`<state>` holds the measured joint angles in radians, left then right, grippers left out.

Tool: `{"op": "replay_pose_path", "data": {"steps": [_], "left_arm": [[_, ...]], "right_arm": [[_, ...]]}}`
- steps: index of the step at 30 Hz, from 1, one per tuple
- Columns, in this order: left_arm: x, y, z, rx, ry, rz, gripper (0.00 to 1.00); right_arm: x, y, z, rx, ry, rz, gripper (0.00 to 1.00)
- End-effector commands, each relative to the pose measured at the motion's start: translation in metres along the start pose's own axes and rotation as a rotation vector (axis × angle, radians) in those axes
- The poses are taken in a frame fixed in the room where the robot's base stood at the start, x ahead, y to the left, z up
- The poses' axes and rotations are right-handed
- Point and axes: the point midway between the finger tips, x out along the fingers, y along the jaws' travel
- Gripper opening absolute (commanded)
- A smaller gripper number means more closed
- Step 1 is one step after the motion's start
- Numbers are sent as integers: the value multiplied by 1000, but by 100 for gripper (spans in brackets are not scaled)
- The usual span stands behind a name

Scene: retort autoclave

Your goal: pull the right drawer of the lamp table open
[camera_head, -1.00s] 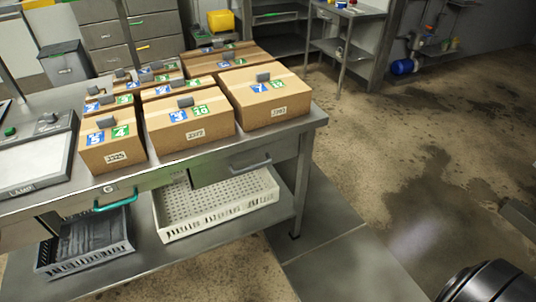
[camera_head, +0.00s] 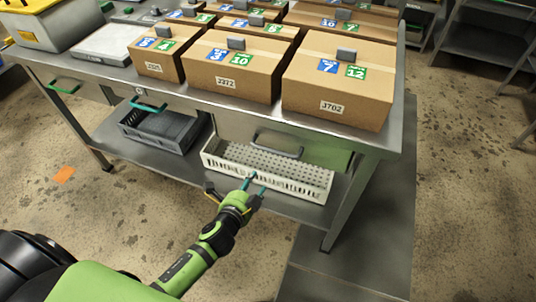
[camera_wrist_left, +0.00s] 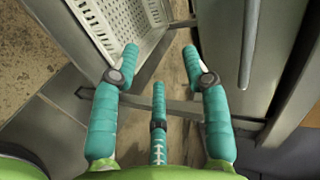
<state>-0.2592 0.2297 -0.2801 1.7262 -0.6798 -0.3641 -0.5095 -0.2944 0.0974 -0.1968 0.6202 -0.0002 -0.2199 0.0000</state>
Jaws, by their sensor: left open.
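The right drawer (camera_head: 233,124) of the steel lamp table (camera_head: 392,143) is a grey front under the table's right end and looks closed. Its grey bar handle (camera_head: 278,151) also shows upright at the upper right of the left wrist view (camera_wrist_left: 249,45). My left gripper (camera_head: 256,184), with teal fingers, is open and empty. It is below and nearer than the handle, in front of the white crate, and apart from the handle. In the left wrist view its spread fingers (camera_wrist_left: 160,58) point left of the handle. My right gripper is out of view.
Several labelled cartons (camera_head: 335,82) stand on the table top, near its front edge. A white perforated crate (camera_head: 310,190) and a grey crate (camera_head: 160,131) sit on the lower shelf. Green handles (camera_head: 149,106) mark drawers further left.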

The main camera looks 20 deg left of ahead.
Motion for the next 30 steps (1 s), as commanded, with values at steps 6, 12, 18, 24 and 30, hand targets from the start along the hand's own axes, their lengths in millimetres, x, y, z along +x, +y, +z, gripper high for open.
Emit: {"op": "replay_pose_path", "data": {"steps": [6, 12, 18, 24, 30], "left_arm": [[-11, -72, -20, 155, 24, -176, 46], [8, -85, -23, 169, 24, -194, 46], [38, -90, -24, 166, 25, -193, 46], [54, -92, -25, 164, 25, -191, 46], [56, -92, -25, 164, 26, -190, 46]], "right_arm": [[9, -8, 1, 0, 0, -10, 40], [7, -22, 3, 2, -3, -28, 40], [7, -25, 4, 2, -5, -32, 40], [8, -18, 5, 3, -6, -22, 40], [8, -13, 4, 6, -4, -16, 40]]}}
